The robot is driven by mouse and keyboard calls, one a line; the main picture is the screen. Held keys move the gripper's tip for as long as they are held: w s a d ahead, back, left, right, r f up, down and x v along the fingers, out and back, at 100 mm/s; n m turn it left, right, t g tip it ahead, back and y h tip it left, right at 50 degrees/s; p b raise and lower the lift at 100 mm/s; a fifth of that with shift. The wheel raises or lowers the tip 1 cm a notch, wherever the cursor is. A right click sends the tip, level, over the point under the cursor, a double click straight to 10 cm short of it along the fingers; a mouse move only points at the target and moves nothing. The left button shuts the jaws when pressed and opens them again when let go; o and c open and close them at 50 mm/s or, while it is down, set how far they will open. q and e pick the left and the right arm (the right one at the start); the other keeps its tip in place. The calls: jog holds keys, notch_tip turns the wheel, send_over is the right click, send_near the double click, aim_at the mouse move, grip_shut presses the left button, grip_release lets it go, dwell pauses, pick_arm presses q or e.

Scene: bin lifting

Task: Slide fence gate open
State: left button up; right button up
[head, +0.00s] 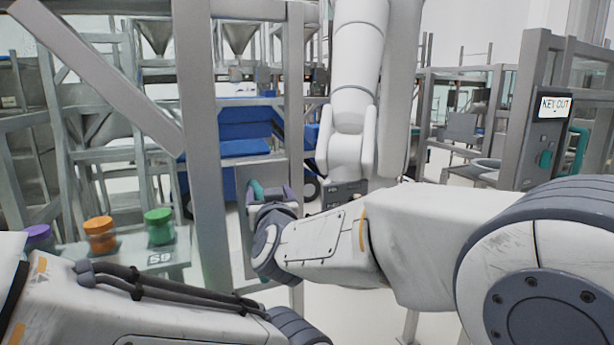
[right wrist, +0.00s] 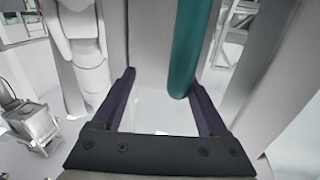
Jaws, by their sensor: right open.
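The fence gate appears as a grey metal frame (head: 205,130) with upright posts, left of centre in the head view. A teal handle (head: 256,190) shows on it, partly hidden by my right gripper (head: 270,193). In the right wrist view the handle (right wrist: 192,45) is a teal upright bar. My right gripper (right wrist: 163,90) is open, with its dark purple fingers on either side of the bar's lower end. The bar lies nearer the right finger; I cannot tell whether they touch. My left forearm shows at lower left in the head view, but its gripper is out of view.
A grey post with a "KEY OUT" sign (head: 555,106) and teal handles stands at right. Orange (head: 101,235) and green (head: 159,227) jars stand on a stand at left. A blue cart (head: 240,150) and a white robot arm (head: 350,110) are behind the frame.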

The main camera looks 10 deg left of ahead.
jog(key=s+d+r, duration=0.2)
jog(key=d+r, duration=0.3)
jog(key=d, duration=0.4)
jog(key=shift+r, duration=0.3)
jog(key=shift+s, duration=0.1)
jog(key=s+d+f+m+g+h, duration=0.1)
jog(key=d+f+g+h, duration=0.15)
jog(key=d+f, duration=0.7)
jog(key=s+d+f+g+h, duration=0.1)
jog(key=d+f+g, duration=0.4)
jog(key=f, duration=0.8)
jog(key=s+d+f+m+g+h, duration=0.35)
jog(key=s+d+f+g, duration=0.35)
jog(key=s+d+f, duration=0.85)
jog(key=s+a+r+n+g+p, duration=0.1)
jog(key=s+a+r+n+p, duration=0.2)
jog(key=r, duration=0.7)
jog(key=s+a+r+n+g+y+p, duration=0.1)
jog(key=s+a+r+n+p, duration=0.3)
jog(key=s+a+r+p, duration=0.4)
jog(key=s+a+r, duration=0.1)
jog(key=s+a, duration=0.2)
jog(key=a, duration=0.1)
jog(key=shift+s+r, duration=0.15)
jog(key=shift+r, duration=0.25)
